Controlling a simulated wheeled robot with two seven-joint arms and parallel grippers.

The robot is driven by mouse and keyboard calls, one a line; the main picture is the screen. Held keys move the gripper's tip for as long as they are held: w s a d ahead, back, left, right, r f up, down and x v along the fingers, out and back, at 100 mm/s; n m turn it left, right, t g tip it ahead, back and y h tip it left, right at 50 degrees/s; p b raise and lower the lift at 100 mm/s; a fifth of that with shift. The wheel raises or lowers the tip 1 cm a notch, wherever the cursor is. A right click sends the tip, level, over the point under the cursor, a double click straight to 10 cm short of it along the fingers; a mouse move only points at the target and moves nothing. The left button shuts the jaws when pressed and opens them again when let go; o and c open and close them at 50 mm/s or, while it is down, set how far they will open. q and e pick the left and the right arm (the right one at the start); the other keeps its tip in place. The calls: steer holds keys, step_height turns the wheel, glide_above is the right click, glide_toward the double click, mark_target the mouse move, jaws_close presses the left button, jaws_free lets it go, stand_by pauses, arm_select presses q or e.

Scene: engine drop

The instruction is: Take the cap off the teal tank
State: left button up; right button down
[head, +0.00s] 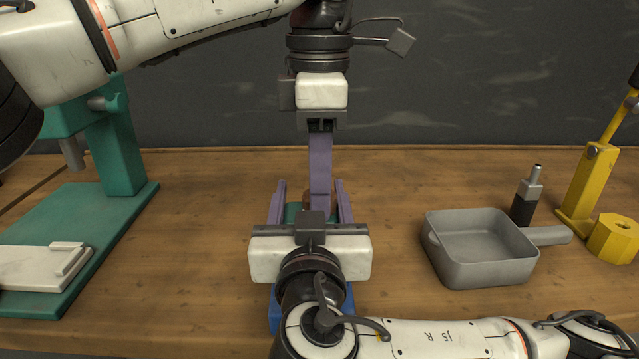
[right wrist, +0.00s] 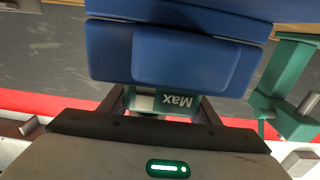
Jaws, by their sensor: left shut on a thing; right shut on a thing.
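The teal tank (head: 294,211) is mostly hidden behind my right gripper (head: 311,190), whose fingers stand on both sides of it. In the right wrist view the tank (right wrist: 163,101) shows its upside-down "MAX" mark between the fingers of the right gripper (right wrist: 160,108), which is shut on it. My left gripper (head: 320,203) points straight down over the tank from above.
A blue block (right wrist: 175,52) fills much of the right wrist view. A grey pan (head: 480,250) stands to the right, with a black-and-grey bottle (head: 525,198) and a yellow stand (head: 588,180) beyond it. A green press (head: 112,150) stands at the left. Bare wood lies between.

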arm_select(q)
steer(key=n, duration=0.3)
arm_select(e)
steer(key=shift+f, duration=0.1)
arm_select(q)
steer(key=o, duration=1.2)
steer(key=shift+c, duration=0.2)
steer(key=shift+r, duration=2.3)
arm_select(e)
steer(key=c, duration=0.6)
jaws_free()
steer(key=shift+o, duration=0.2)
